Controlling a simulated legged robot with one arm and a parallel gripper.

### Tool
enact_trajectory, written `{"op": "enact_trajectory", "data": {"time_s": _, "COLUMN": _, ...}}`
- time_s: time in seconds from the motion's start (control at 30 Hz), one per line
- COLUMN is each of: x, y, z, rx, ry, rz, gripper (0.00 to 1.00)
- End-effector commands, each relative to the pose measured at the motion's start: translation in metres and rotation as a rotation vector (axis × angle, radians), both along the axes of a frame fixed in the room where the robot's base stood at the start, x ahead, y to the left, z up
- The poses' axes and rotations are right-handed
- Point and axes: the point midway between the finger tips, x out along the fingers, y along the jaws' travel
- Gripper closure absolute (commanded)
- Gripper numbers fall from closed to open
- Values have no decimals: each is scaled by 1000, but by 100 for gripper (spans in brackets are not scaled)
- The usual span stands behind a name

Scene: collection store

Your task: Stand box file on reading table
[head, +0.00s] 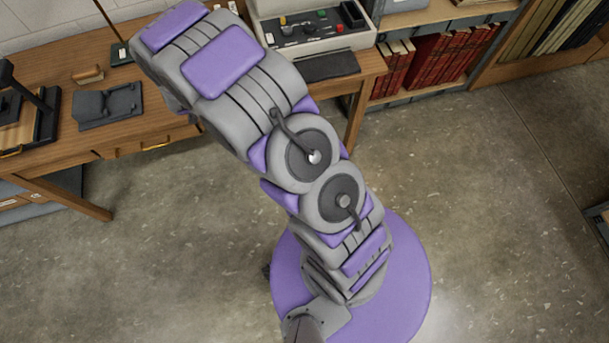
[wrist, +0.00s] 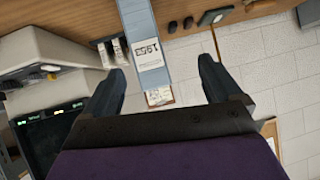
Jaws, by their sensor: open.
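In the wrist view, a tall, narrow blue-grey box file (wrist: 140,20) with a white printed label lies in the space between my gripper's fingers. My gripper (wrist: 161,66) is open, with one dark finger to each side of the file and a visible gap to each. The picture is turned over, so the label reads upside down. I cannot tell what supports the file, as its top-of-picture end is cut off. In the head view, a wooden table (head: 160,111) stands at the left, probably the reading table. My arm hides part of it, and neither gripper nor box file shows there.
A grey machine with coloured knobs (head: 312,30) stands on the table; dark book rests (head: 108,106) lie at its left. Shelves of red volumes (head: 425,62) stand at the upper right. Open floor (head: 490,210) lies right of my base. A wooden surface (wrist: 70,18) crosses the wrist view.

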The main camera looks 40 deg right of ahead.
Motion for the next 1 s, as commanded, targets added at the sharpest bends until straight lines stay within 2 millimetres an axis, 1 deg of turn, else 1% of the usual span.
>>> {"op": "enact_trajectory", "data": {"time_s": 0.03, "x": -9, "y": 0, "z": 15, "rx": 15, "ry": 31, "rz": 12, "gripper": 8}}
{"op": "enact_trajectory", "data": {"time_s": 0.17, "x": -43, "y": 2, "z": 37, "rx": 47, "ry": 151, "rz": 53, "gripper": 8}}
{"op": "enact_trajectory", "data": {"time_s": 0.27, "x": -73, "y": 3, "z": 55, "rx": 65, "ry": 242, "rz": 85, "gripper": 8}}
{"op": "enact_trajectory", "data": {"time_s": 0.37, "x": -108, "y": 2, "z": 72, "rx": 78, "ry": 334, "rz": 118, "gripper": 8}}
{"op": "enact_trajectory", "data": {"time_s": 0.4, "x": -122, "y": 2, "z": 79, "rx": 81, "ry": 368, "rz": 131, "gripper": 8}}
{"op": "enact_trajectory", "data": {"time_s": 0.47, "x": -147, "y": 0, "z": 88, "rx": 85, "ry": 425, "rz": 149, "gripper": 8}}
{"op": "enact_trajectory", "data": {"time_s": 0.5, "x": -163, "y": -1, "z": 94, "rx": 87, "ry": 462, "rz": 160, "gripper": 8}}
{"op": "enact_trajectory", "data": {"time_s": 0.57, "x": -189, "y": -3, "z": 103, "rx": 89, "ry": 518, "rz": 177, "gripper": 8}}
{"op": "enact_trajectory", "data": {"time_s": 0.6, "x": -206, "y": -4, "z": 110, "rx": 88, "ry": 553, "rz": 187, "gripper": 8}}
{"op": "enact_trajectory", "data": {"time_s": 0.67, "x": -233, "y": -6, "z": 118, "rx": 86, "ry": 610, "rz": 203, "gripper": 8}}
{"op": "enact_trajectory", "data": {"time_s": 0.7, "x": -251, "y": -8, "z": 124, "rx": 85, "ry": 644, "rz": 212, "gripper": 8}}
{"op": "enact_trajectory", "data": {"time_s": 0.77, "x": -280, "y": -12, "z": 130, "rx": 82, "ry": 703, "rz": 224, "gripper": 8}}
{"op": "enact_trajectory", "data": {"time_s": 0.8, "x": -301, "y": -15, "z": 135, "rx": 79, "ry": 742, "rz": 231, "gripper": 8}}
{"op": "enact_trajectory", "data": {"time_s": 0.87, "x": -330, "y": -19, "z": 142, "rx": 73, "ry": 798, "rz": 242, "gripper": 8}}
{"op": "enact_trajectory", "data": {"time_s": 0.9, "x": -350, "y": -22, "z": 147, "rx": 68, "ry": 836, "rz": 248, "gripper": 8}}
{"op": "enact_trajectory", "data": {"time_s": 0.97, "x": -381, "y": -27, "z": 153, "rx": 60, "ry": 891, "rz": 255, "gripper": 8}}
{"op": "enact_trajectory", "data": {"time_s": 1.0, "x": -400, "y": -31, "z": 157, "rx": 55, "ry": 926, "rz": 257, "gripper": 8}}
